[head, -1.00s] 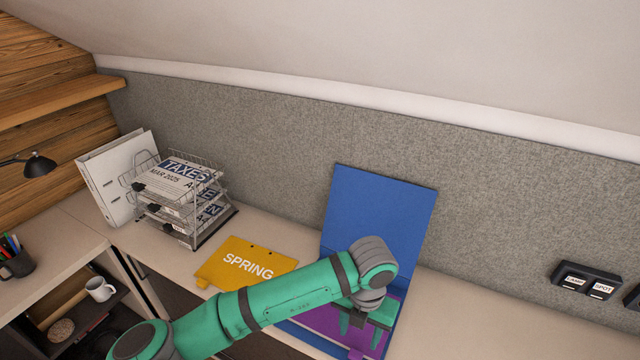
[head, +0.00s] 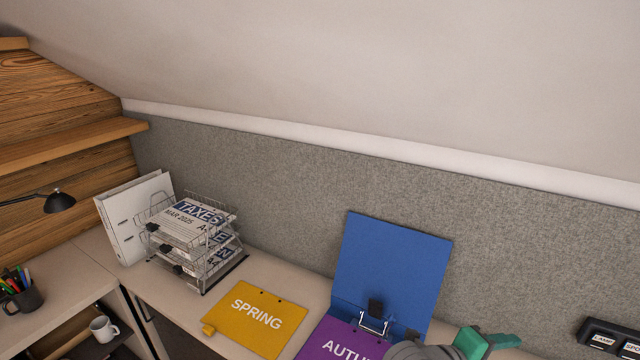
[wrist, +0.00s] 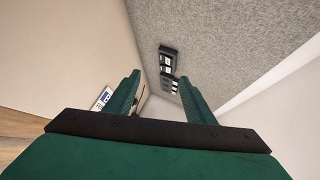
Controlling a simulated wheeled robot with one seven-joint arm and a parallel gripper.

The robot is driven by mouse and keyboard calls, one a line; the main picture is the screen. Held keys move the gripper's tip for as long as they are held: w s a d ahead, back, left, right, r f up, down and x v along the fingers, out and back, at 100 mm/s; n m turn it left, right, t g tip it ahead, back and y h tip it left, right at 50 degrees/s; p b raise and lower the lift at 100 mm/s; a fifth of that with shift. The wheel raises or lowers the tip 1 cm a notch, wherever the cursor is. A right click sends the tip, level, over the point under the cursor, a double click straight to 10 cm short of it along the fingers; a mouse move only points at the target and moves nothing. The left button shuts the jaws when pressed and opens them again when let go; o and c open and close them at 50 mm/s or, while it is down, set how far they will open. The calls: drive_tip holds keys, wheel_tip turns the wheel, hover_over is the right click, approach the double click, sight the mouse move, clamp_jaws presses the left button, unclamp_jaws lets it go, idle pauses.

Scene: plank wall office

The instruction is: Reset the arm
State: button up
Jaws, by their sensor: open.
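My gripper (head: 488,343) is at the bottom of the head view, right of the open blue binder (head: 392,262), with its green fingers pointing right. In the wrist view my gripper (wrist: 160,95) shows its two green fingers spread apart with nothing between them. Part of my grey wrist covers the lower right of the purple divider labelled "AUTU..." (head: 335,342), which lies in the binder. The rest of my arm is below the head view.
A yellow "SPRING" divider (head: 257,318) lies left of the binder. A wire tray stack (head: 207,252) and a white binder (head: 128,222) stand further left. A dark switch panel (head: 606,338) is on the grey partition (head: 540,250) at right.

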drive_tip(key=w+a+n+t+h, duration=0.1)
drive_tip(key=a+n+t, duration=0.25)
drive_tip(key=n, duration=0.35)
drive_tip(key=w+a+n+t, duration=0.2)
drive_tip(key=n+t, duration=0.3)
drive_tip(key=n, duration=0.2)
drive_tip(key=s+a+f+n+t+y, duration=0.45)
drive_tip(key=a+f+n+y, duration=0.25)
drive_tip(key=a+f+n, duration=0.35)
drive_tip(key=s+a+f+n+y, duration=0.3)
drive_tip(key=s+a, duration=0.2)
drive_tip(key=a, duration=0.1)
drive_tip(key=s+a+f+n+y, duration=0.2)
drive_tip(key=s+a+n, duration=0.1)
drive_tip(key=s+a, duration=0.3)
drive_tip(key=s+a+n+y, duration=0.1)
drive_tip(key=s+a+y, duration=0.1)
drive_tip(key=s+a, duration=0.9)
drive_tip(key=s, duration=0.2)
drive_tip(key=shift+s+a+g, duration=0.3)
drive_tip(key=shift+a+g, duration=0.1)
drive_tip(key=c, duration=0.5)
drive_tip(key=shift+o, duration=0.2)
